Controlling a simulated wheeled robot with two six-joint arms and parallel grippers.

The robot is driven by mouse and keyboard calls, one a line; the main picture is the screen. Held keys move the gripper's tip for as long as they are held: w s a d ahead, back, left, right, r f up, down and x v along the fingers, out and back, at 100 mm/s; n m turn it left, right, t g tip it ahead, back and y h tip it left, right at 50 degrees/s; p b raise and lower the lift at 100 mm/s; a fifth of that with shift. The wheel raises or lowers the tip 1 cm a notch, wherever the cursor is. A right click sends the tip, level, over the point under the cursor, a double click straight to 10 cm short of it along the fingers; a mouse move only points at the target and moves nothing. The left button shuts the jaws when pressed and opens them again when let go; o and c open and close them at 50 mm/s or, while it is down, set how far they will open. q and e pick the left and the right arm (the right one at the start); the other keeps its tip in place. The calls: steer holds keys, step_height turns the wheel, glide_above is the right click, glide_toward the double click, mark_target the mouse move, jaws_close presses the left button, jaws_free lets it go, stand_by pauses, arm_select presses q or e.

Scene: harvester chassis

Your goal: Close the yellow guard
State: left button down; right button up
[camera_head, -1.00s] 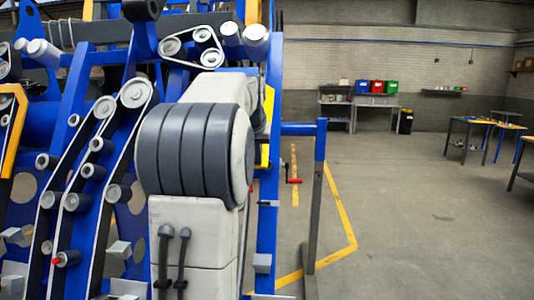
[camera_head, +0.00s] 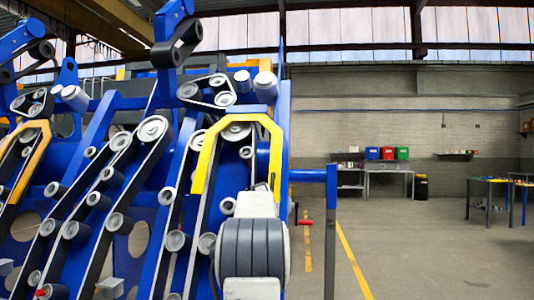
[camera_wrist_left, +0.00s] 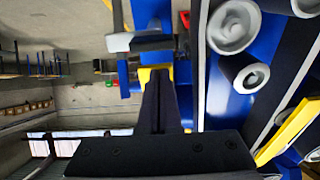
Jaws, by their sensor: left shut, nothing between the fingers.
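The yellow guard (camera_head: 205,160) is a bent, angular frame on the right part of the blue harvester chassis (camera_head: 284,90). It stands around belts and rollers, and my pale arm link with its dark banded joint hides its lower middle. In the left wrist view my left gripper (camera_wrist_left: 160,75) is shut and empty, its dark fingers together. A yellow bar (camera_wrist_left: 296,128) crosses the right edge of that view, to the right of the fingers. A small yellow patch shows behind the fingertips; I cannot tell what it belongs to. My right gripper is in neither view.
An orange-yellow guard (camera_head: 30,165) is at the far left of the chassis. A blue side bar on a grey post (camera_head: 330,235) sticks out right of the chassis. Open floor (camera_head: 430,250) with yellow lines lies to the right. A bench with coloured bins (camera_head: 388,153) stands by the back wall.

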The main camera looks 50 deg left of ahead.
arm_select(q)
steer(key=shift+w+a+f+b, duration=0.55)
steer(key=shift+w+f, duration=0.1)
steer(key=shift+f, duration=0.1)
steer(key=shift+w+a+r, duration=0.1)
steer(key=shift+w+a, duration=0.05)
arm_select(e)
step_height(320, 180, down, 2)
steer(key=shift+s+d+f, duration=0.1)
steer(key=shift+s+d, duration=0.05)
arm_select(q)
steer(key=shift+r, duration=0.1)
steer(key=shift+d+r+b, duration=0.1)
steer(key=shift+d+b, duration=0.3)
steer(key=shift+d, duration=0.1)
steer(key=b+v, duration=0.2)
steer(key=v, duration=1.1)
steer(key=shift+s, duration=0.55)
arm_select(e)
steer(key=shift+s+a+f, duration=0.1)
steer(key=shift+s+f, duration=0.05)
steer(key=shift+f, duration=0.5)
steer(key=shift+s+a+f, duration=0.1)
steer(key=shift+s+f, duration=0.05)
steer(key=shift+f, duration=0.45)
arm_select(q)
steer(key=shift+r, duration=0.1)
